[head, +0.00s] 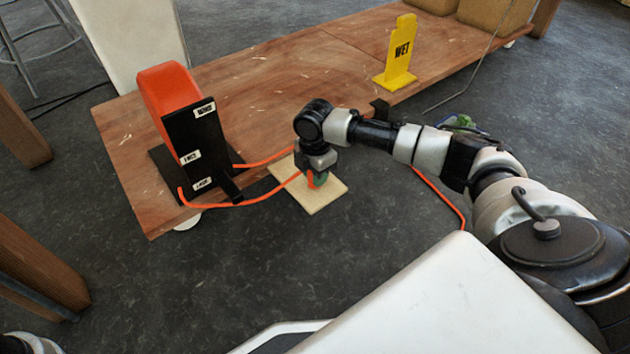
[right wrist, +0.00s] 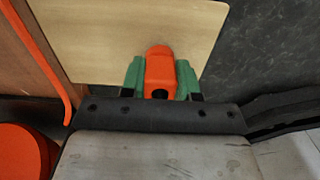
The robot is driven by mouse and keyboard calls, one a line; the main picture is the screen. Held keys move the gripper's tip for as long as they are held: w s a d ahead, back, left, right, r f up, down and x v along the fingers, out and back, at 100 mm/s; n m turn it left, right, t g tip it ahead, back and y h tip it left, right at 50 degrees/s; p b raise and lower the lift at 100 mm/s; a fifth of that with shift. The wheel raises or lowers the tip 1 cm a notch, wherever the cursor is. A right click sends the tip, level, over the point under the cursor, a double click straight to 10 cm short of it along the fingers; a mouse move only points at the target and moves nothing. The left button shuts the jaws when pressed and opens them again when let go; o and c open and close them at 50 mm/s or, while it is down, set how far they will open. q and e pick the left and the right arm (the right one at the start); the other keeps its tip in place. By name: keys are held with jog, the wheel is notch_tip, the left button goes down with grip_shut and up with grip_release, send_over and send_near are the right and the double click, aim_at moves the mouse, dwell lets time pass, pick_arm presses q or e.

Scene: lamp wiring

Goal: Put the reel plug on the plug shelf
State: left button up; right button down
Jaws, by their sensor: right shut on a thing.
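The orange reel plug (right wrist: 160,66) is held between the green fingers of my right gripper (right wrist: 160,80), which is shut on it. In the head view my right gripper (head: 318,180) points down over the pale wooden plug shelf (head: 312,206), by the table's near edge. Whether the plug touches the shelf I cannot tell. The shelf's bare far part shows in the right wrist view (right wrist: 115,30). The orange reel (head: 167,90) stands on the table behind a black labelled panel (head: 196,140). An orange cord (head: 235,205) runs from the reel to my gripper. My left gripper is out of view.
The brown table (head: 290,75) carries a yellow "WET" sign (head: 399,55). A second orange cord (head: 440,192) comes out beyond my right arm onto the floor. Brown boxes (head: 497,12) stand at the far right. Dark floor (head: 260,260) lies open in front of the table.

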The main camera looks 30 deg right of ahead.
jog(key=shift+f, duration=0.15)
jog(key=c, duration=0.8)
grip_release()
notch_tip(320, 180, up, 12)
jog(key=p, duration=0.9)
